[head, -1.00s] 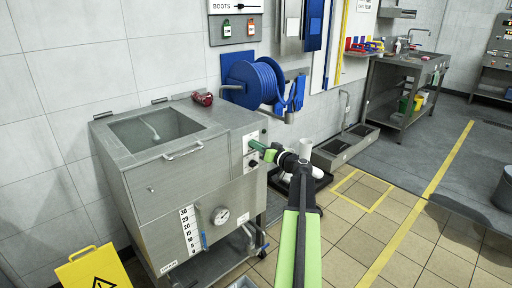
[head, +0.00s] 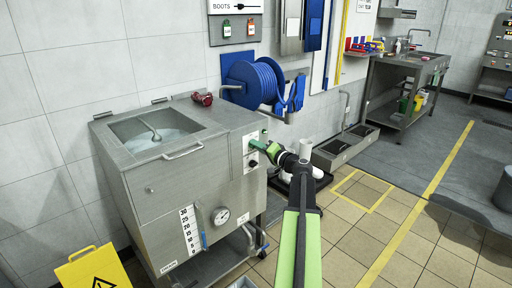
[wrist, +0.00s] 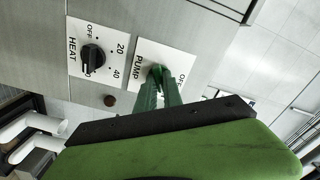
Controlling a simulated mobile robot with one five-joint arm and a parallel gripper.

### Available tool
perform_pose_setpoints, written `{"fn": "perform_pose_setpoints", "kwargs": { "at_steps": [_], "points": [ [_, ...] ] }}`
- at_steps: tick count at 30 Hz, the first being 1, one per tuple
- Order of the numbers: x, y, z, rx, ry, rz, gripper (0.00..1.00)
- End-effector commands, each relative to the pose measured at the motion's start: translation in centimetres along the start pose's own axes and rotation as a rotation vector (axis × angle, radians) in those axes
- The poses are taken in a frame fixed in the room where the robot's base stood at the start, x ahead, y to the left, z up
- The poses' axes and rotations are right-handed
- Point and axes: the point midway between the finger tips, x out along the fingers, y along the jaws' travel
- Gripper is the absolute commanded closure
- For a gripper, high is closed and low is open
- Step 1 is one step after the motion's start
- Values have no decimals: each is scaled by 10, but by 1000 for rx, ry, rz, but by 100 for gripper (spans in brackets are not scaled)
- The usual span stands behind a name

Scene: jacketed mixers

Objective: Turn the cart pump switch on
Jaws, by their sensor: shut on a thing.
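The steel cart (head: 165,205) stands against the wall at the left, with a control panel on its right side. In the wrist view, the white PUMP plate (wrist: 179,56) carries a green switch (wrist: 157,73), largely hidden by my fingers. OFF shows at the plate's right side; an ON mark is hidden, so I cannot read the switch's setting. My gripper (wrist: 158,82) is shut on the switch, its green fingers either side of it. The head view shows my gripper (head: 257,146) reaching the panel from the right.
The black HEAT knob (wrist: 93,57) is beside the pump plate. The open cart tank holds a bent pipe (head: 152,132). A blue hose reel (head: 258,82) hangs behind. A yellow warning sign (head: 92,270) stands front left. Tiled floor (head: 350,235) is clear at right.

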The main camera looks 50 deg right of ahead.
Motion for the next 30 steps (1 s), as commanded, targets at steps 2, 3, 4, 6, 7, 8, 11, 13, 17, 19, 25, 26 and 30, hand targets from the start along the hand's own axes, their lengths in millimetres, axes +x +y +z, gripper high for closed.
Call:
{"fn": "perform_pose_setpoints", "kwargs": {
  "at_steps": [2, 3, 4, 6, 7, 8, 11, 13, 17, 19, 25, 26, 30],
  "points": [
    [2, -1, 0, 15, 1, -3, 100],
    [2, -1, 0, 19, 1, -3, 100],
    [2, -1, 0, 22, 1, -3, 100],
    [2, -1, 0, 26, 1, -3, 100],
    [2, -1, 0, 27, 1, -3, 100],
    [1, -1, 0, 28, 1, -3, 100],
    [1, -1, -1, 29, 1, -3, 100],
    [1, -1, -1, 29, 2, -3, 100],
    [1, -1, -1, 28, 2, -3, 87],
    [1, -1, -1, 28, 2, -3, 77],
    [0, 0, -1, 26, 2, -1, 67],
    [0, 0, -1, 25, 2, -1, 67],
    [-1, 0, -1, 25, 2, 0, 67]
  ]
}}
